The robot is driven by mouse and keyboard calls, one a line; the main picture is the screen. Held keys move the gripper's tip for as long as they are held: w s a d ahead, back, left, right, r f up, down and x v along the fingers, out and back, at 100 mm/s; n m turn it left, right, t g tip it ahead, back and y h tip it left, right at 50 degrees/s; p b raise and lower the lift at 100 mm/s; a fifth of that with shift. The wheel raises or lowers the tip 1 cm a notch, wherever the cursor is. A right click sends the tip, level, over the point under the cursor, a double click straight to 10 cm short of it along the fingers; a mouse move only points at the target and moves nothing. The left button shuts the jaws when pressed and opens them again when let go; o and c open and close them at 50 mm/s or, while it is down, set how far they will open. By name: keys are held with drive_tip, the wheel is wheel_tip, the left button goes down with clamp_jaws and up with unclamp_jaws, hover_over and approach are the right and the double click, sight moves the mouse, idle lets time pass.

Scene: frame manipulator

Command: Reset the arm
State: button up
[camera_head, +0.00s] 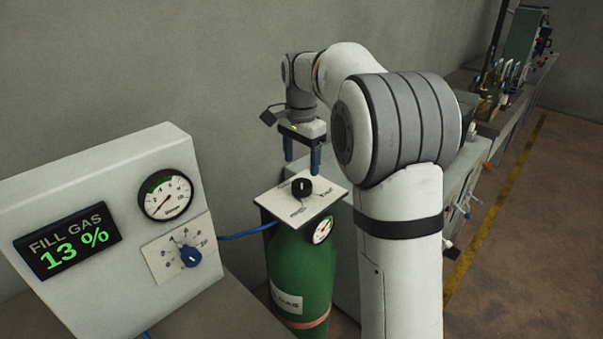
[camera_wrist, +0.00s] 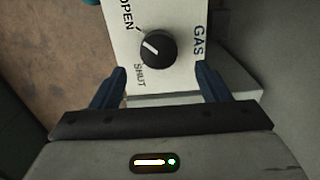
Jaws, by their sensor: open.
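My gripper (camera_head: 302,160) is open and empty, pointing down above the green gas cylinder (camera_head: 296,265) in the head view. Its two blue fingers (camera_wrist: 158,84) show apart in the wrist view. Below it is a white plate (camera_head: 328,190) with a black knob (camera_head: 302,187). In the wrist view the knob (camera_wrist: 158,49) lies ahead of the fingers, with a gap around it. The plate there reads OPEN, SHUT and GAS. The knob's white line points toward the OPEN side. The arm is bent, reaching over the cylinder.
A white panel (camera_head: 100,215) at left has a display (camera_head: 68,242) reading FILL GAS 13 %, a gauge (camera_head: 166,195) and a blue knob (camera_head: 191,257). A small gauge (camera_head: 322,230) sits on the cylinder. A cluttered bench (camera_head: 515,100) stands at back right; the floor (camera_head: 535,230) at right is clear.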

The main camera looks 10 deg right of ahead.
drive_tip(key=shift+r, duration=0.95)
